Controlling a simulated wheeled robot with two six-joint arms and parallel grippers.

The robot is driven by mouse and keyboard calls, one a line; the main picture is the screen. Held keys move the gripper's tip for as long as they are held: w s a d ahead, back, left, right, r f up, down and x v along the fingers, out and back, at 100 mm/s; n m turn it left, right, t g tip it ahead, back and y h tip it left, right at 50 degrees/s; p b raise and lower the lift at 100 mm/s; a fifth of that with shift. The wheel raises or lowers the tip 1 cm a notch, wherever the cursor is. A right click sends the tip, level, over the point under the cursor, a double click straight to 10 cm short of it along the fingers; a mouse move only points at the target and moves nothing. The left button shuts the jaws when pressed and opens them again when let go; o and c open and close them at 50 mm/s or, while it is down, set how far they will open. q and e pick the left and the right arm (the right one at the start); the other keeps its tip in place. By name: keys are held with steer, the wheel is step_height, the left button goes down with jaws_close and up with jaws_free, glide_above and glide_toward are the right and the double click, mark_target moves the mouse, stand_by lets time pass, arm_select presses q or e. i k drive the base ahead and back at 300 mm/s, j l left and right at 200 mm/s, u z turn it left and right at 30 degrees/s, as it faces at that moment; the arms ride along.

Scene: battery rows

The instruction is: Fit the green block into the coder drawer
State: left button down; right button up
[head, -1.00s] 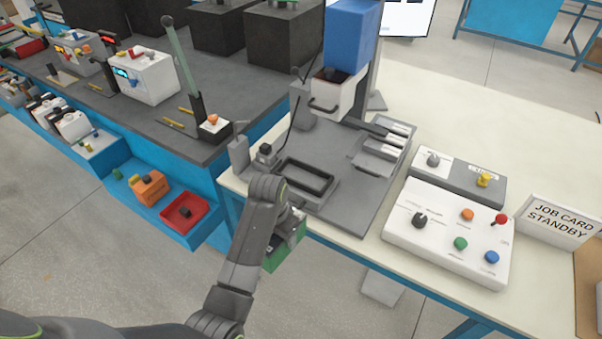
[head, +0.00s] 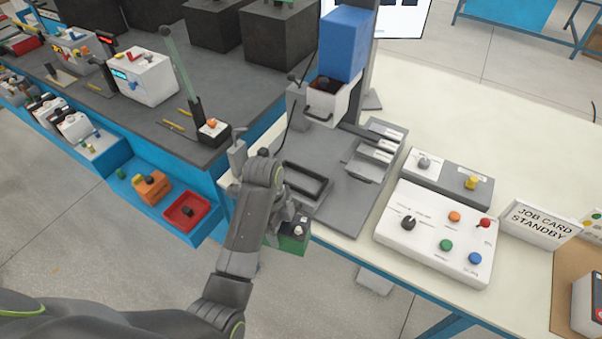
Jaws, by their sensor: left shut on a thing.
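The green block (head: 291,243) is in the head view, just off the front edge of the cream table, with a dark top and a small pale knob on it. My left gripper (head: 288,222) is shut on it, its fingers partly hidden by my own wrist. The coder is probably the machine with the blue upper housing (head: 344,42) at the back of the grey base plate. A white open-topped drawer with a dark handle (head: 327,103) sticks out below that housing. A dark rectangular frame (head: 306,184) lies on the plate near the block. My right gripper is out of view.
A white control box (head: 437,235) with coloured knobs stands on the table to the right, beside a job card sign (head: 541,226). Grey slotted trays (head: 376,155) lie on the plate. A blue bench (head: 150,130) with a raised lever (head: 181,75) is to the left.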

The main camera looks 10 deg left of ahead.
mark_target(300, 182)
steer(key=i, duration=0.9)
